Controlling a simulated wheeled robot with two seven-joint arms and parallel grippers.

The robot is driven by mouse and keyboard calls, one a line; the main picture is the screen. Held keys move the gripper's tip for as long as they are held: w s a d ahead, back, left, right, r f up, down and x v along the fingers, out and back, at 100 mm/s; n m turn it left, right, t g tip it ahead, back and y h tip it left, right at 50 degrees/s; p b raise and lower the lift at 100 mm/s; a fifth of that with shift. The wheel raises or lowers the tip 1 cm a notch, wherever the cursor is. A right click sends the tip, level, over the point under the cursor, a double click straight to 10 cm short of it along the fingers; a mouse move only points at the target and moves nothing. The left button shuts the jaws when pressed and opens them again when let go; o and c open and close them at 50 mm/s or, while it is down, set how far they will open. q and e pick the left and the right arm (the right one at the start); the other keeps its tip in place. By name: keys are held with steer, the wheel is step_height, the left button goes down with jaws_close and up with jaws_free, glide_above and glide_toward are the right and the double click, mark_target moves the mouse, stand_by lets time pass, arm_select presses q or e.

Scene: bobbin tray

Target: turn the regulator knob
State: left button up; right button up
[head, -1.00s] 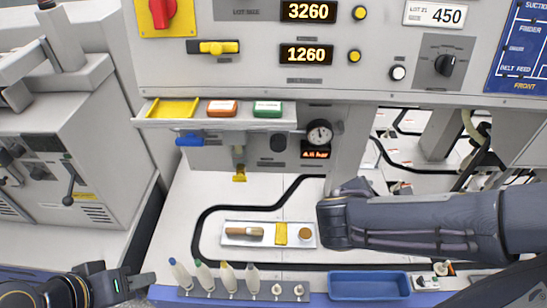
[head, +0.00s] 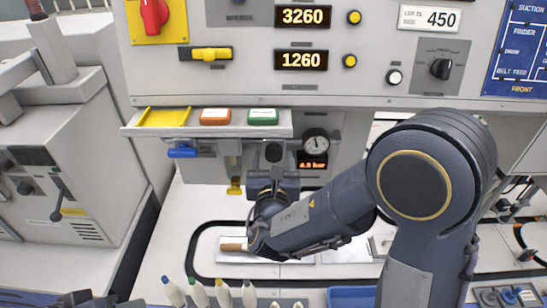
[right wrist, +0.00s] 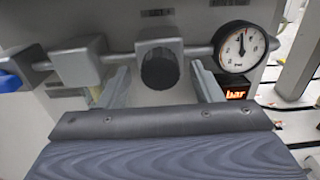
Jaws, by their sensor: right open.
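The regulator knob (right wrist: 160,70) is black and ribbed, on a grey block in the pipe line under the machine's shelf. It also shows in the head view (head: 273,152), just beyond my right gripper (head: 273,176). In the right wrist view my right gripper (right wrist: 162,88) is open, one finger to the left of the knob and one to the right, with gaps at both sides. The pressure gauge (right wrist: 241,46) is right of the knob, its needle near the top. The red bar display (head: 313,164) under it seems to read 4.5 bar. My left gripper is not in view.
A blue valve handle (head: 184,153) and a yellow-tipped part (head: 234,188) are left of the knob. My right arm partly hides a tray (head: 230,256) on the bench.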

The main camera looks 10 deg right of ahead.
steer(key=shift+w, duration=0.4)
steer(key=c, duration=1)
steer(key=shift+d+f+m+b, duration=0.1)
steer(key=shift+f+m+b, duration=0.1)
steer(key=shift+m+b, duration=0.45)
steer(key=m+b, duration=0.9)
steer(key=b, duration=0.7)
steer(key=shift+r+m+b, duration=0.15)
steer(key=shift+m+b, duration=0.7)
steer(key=shift+b, duration=0.25)
steer(key=o, duration=1)
steer(key=shift+r, duration=0.1)
